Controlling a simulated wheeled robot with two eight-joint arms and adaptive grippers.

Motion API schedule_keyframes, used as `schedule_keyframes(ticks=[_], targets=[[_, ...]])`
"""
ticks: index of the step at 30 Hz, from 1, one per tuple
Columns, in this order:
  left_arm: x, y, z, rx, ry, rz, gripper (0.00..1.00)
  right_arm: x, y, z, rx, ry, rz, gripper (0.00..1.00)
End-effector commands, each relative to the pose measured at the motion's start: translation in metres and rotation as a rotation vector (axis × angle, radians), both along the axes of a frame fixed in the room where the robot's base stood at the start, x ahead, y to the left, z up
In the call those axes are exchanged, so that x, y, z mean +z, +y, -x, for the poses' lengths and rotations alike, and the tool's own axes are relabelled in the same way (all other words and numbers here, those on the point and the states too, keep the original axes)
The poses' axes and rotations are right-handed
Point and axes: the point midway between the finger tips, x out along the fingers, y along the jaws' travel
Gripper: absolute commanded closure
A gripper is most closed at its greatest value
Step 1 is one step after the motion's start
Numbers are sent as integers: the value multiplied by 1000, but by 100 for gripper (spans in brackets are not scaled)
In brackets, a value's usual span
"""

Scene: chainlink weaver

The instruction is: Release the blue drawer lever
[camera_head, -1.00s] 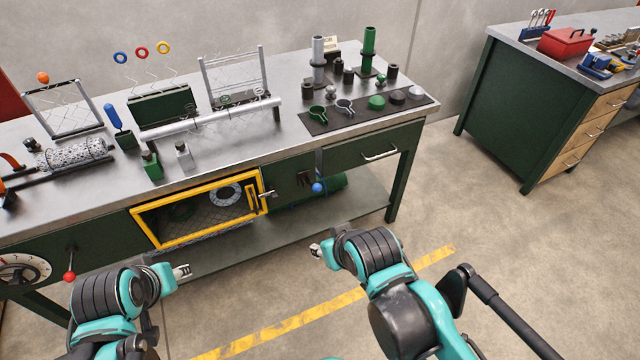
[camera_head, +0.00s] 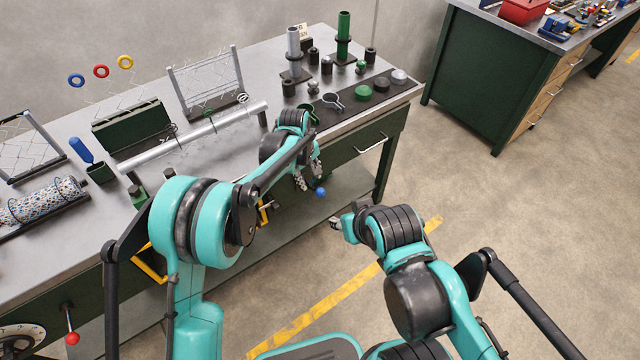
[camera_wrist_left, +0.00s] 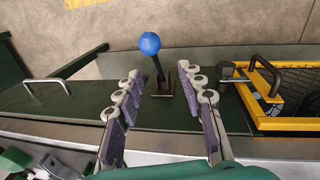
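The blue drawer lever has a round blue knob (camera_head: 321,192) and stands on the green front of the workbench. In the left wrist view the knob (camera_wrist_left: 149,44) sits on a dark shaft rising from a small bracket, just beyond my fingertips. My left gripper (camera_head: 309,180) is beside the lever in the head view. In the left wrist view my left gripper (camera_wrist_left: 164,76) is open, its two fingers apart on either side of the bracket, with nothing held. My right gripper (camera_head: 336,224) is small, out in front of the bench, and its opening is unclear.
A metal drawer handle (camera_head: 372,143) is right of the lever. The yellow-framed mesh door (camera_wrist_left: 291,62) with its latch is close by in the wrist view. A red-knobbed lever (camera_head: 72,338) is at lower left. Open floor lies before the bench.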

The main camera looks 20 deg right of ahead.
Motion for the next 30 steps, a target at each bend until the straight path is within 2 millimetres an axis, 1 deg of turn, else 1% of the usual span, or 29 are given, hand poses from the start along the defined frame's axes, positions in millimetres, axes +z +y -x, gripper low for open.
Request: schedule_keyframes(ticks=[1,3,8,15,18,22,30], targets=[[-6,-6,-1,4,8,-2,61,1,0,0,0,0,0,60],[-12,-10,-1,10,14,-2,61,1,0,0,0,0,0,60],[-31,-14,-2,12,17,-3,61,-7,0,0,0,0,0,60],[-71,-19,-4,11,16,-2,61,-23,0,0,0,0,0,60],[-82,-21,-5,10,15,-2,61,-27,0,0,0,0,0,60],[-89,-22,-6,11,16,-2,61,-29,0,0,0,0,0,60],[-89,-22,-6,11,16,-2,61,-29,0,0,0,0,0,60]])
